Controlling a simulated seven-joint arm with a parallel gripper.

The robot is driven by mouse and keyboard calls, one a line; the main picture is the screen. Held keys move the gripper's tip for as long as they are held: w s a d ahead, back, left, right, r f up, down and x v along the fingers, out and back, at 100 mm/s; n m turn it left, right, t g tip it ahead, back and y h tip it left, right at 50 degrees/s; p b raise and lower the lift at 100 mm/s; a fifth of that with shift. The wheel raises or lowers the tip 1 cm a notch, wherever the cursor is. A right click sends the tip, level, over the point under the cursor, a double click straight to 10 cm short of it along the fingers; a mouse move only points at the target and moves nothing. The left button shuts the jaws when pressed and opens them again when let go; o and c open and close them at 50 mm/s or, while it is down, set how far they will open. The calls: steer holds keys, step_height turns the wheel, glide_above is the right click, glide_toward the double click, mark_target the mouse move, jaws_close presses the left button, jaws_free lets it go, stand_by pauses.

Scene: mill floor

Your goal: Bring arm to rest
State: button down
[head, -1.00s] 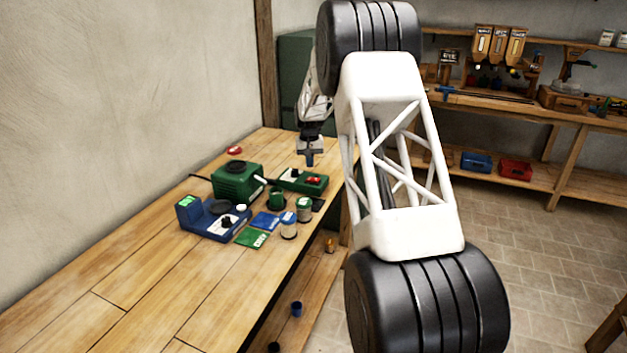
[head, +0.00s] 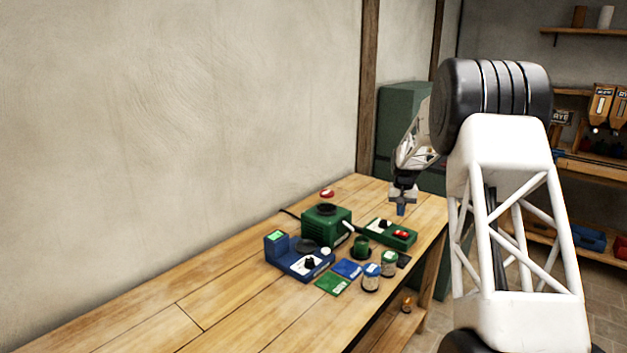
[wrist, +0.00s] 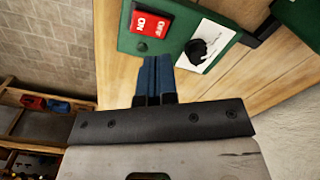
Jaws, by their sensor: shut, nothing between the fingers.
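My gripper (head: 401,209) hangs over the far right part of the wooden bench (head: 190,318), with its fingers pointing down. In the wrist view its blue fingers (wrist: 153,78) are together and hold nothing. A green control box with a red switch (head: 402,235) lies just below the gripper. I cannot tell the exact gap between fingertips and box.
A green grinder-like unit (head: 327,226), a blue scale (head: 298,258), a green cup (head: 361,246), two jars (head: 371,277) and flat packets (head: 332,284) crowd the bench. A green cabinet (head: 398,120) stands behind. The bench's near left is clear.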

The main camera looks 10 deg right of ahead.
steer(key=s+a+r, duration=0.5)
steer(key=s+r, duration=0.1)
steer(key=s, duration=0.3)
steer(key=s+a+r+n+t, duration=0.1)
steer(key=s+a+r, duration=0.4)
steer(key=s, duration=0.5)
steer(key=s+a+r, duration=0.4)
steer(key=s+r, duration=0.3)
steer(key=s, duration=0.2)
steer(key=s+a+f, duration=0.1)
steer(key=s+a, duration=0.1)
steer(key=s, duration=1)
steer(key=s+a+f+n+t, duration=0.1)
steer(key=s+a, duration=0.2)
steer(key=s, duration=0.9)
steer(key=s+a+f, duration=0.2)
steer(key=s+a, duration=0.1)
steer(key=s, duration=0.9)
steer(key=shift+a+n+t, duration=0.15)
steer(key=shift+n+t, duration=0.15)
steer(key=shift+n, duration=0.1)
